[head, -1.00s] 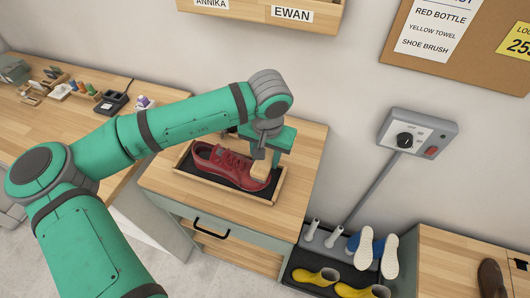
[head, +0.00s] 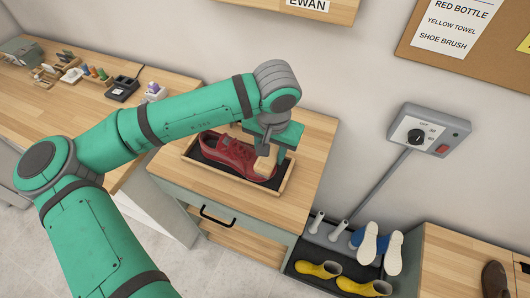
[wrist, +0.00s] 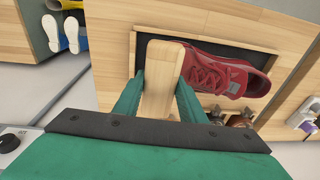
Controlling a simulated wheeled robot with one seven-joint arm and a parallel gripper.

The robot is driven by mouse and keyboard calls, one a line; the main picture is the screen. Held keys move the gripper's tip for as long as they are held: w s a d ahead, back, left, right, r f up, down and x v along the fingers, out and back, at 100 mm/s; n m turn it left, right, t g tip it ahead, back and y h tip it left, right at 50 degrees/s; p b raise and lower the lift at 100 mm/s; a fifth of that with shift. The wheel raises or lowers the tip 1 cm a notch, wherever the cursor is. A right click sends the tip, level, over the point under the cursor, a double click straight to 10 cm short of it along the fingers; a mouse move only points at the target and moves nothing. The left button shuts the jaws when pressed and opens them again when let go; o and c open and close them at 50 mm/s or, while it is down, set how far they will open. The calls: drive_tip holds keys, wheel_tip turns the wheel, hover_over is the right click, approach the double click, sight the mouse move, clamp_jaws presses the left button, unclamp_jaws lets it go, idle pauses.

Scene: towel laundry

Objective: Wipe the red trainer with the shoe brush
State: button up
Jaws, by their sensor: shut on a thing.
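The red trainer (head: 229,152) lies on its sole in a shallow wooden tray (head: 221,183) with a dark lining, on a small wooden-topped cabinet. The shoe brush (wrist: 161,83) shows as a pale wooden block in the wrist view, and in the head view (head: 265,167). My gripper (wrist: 158,98) is shut on the brush and holds it over the end of the trainer at the tray's right side. The bristles are hidden under the wood, so I cannot tell whether they touch the trainer.
A boot rack (head: 312,277) with yellow boots and blue shoes stands low at right. A grey control box (head: 429,130) with a knob is on the wall. A workbench (head: 40,118) with small items is at left.

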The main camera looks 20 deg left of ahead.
drive_tip(key=shift+d+r, duration=0.15)
drive_tip(key=shift+r, duration=1.9)
drive_tip(key=shift+a+r, duration=0.1)
drive_tip(key=shift+a, duration=0.1)
drive_tip(key=shift+w+d, duration=0.1)
drive_tip(key=shift+w, duration=0.05)
drive_tip(key=shift+a+r, duration=0.2)
drive_tip(key=shift+r, duration=0.05)
drive_tip(key=shift+d+r, duration=0.25)
drive_tip(key=shift+r, duration=0.25)
drive_tip(key=shift+d+r, duration=0.25)
drive_tip(key=shift+r, duration=0.25)
drive_tip(key=shift+s+r, duration=0.2)
drive_tip(key=shift+r, duration=0.05)
drive_tip(key=shift+a, duration=0.15)
